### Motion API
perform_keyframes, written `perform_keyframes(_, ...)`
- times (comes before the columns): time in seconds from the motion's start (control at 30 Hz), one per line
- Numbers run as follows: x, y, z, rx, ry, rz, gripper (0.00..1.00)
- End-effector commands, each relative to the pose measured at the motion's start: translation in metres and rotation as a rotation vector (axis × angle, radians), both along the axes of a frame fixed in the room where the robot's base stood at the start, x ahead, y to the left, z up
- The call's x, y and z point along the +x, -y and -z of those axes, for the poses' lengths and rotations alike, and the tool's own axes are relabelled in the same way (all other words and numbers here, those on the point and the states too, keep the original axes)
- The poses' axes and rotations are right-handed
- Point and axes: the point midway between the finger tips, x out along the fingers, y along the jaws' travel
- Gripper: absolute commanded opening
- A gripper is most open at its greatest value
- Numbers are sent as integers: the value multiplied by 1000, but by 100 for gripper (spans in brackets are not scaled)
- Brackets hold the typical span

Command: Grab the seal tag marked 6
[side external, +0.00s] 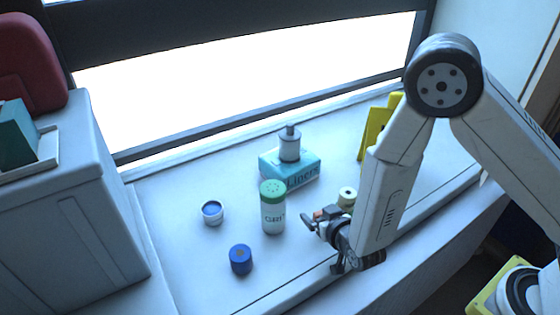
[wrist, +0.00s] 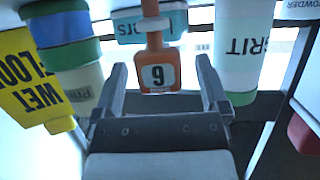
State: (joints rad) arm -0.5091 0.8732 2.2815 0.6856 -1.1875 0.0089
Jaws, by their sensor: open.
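My gripper (wrist: 160,70) is open, with one finger on each side of the tag and a visible gap on both sides. In the side view my gripper (side external: 318,226) is low over the counter near its front edge, and a small orange part (side external: 319,214) shows at its fingers. The rest of the tag is hidden there.
The front left is mostly clear.

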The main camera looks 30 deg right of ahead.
Motion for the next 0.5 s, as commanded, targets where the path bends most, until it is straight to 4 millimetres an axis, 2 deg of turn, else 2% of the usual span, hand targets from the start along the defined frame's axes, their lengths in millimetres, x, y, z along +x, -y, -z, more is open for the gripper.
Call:
perform_keyframes(0.43,0,0,0,0,1,0,94)
perform_keyframes(0.47,0,0,0,0,1,0,88)
perform_keyframes(0.5,0,0,0,0,1,0,75)
